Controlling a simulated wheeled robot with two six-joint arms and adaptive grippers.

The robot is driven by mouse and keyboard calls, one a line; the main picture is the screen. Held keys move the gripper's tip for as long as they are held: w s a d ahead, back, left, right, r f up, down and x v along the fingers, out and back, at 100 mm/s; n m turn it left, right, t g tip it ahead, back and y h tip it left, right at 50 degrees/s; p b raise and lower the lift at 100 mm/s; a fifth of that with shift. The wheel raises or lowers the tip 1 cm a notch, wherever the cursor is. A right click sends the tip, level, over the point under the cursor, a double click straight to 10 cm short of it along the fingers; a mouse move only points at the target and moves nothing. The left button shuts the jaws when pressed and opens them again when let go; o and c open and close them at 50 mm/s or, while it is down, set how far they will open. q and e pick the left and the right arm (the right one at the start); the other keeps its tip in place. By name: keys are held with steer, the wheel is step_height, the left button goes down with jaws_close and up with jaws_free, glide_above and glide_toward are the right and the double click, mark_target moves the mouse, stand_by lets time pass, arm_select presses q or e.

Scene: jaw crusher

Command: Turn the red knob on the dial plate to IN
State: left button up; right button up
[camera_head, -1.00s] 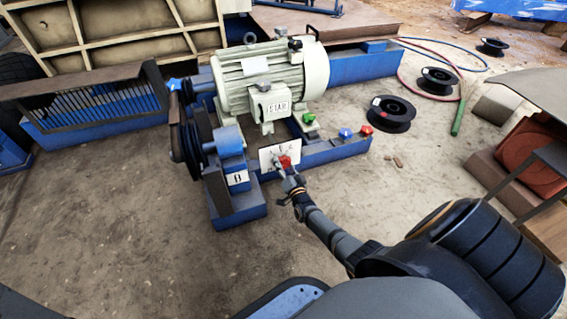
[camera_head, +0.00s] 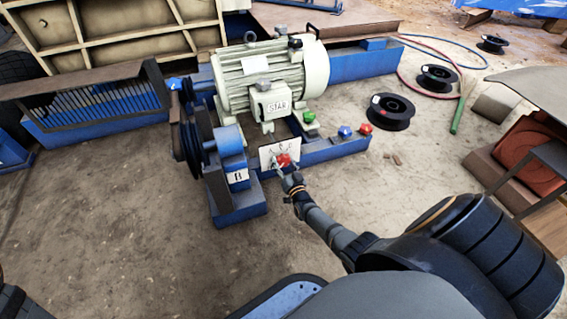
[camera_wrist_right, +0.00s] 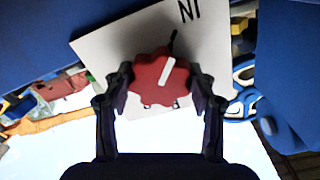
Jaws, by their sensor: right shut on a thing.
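The red knob (camera_head: 283,160) is on the small white dial plate (camera_head: 266,156) at the front of the blue machine base. In the right wrist view the lobed knob (camera_wrist_right: 150,84) sits between the two dark fingers of my right gripper (camera_wrist_right: 163,88), which is shut on it from both sides. The knob's white pointer tilts up and slightly right, roughly in line with a black tick on the plate (camera_wrist_right: 110,48). The letters IN appear upside down above that tick. Other plate marks are mostly hidden by the knob. In the head view my right gripper (camera_head: 282,174) reaches the plate from below. My left gripper is not visible.
A cream motor (camera_head: 273,80) stands behind the plate. Green (camera_head: 309,117), blue (camera_head: 345,131) and red (camera_head: 366,128) knob-like parts sit along the base to the right. A belt pulley (camera_head: 192,130) is at left. Black spools (camera_head: 391,111) lie on open ground at right.

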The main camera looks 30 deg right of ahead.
steer(key=o, duration=1.2)
steer(key=shift+s, duration=0.1)
steer(key=v, duration=1.1)
steer(key=shift+s+f, duration=0.1)
steer(key=shift+s, duration=0.3)
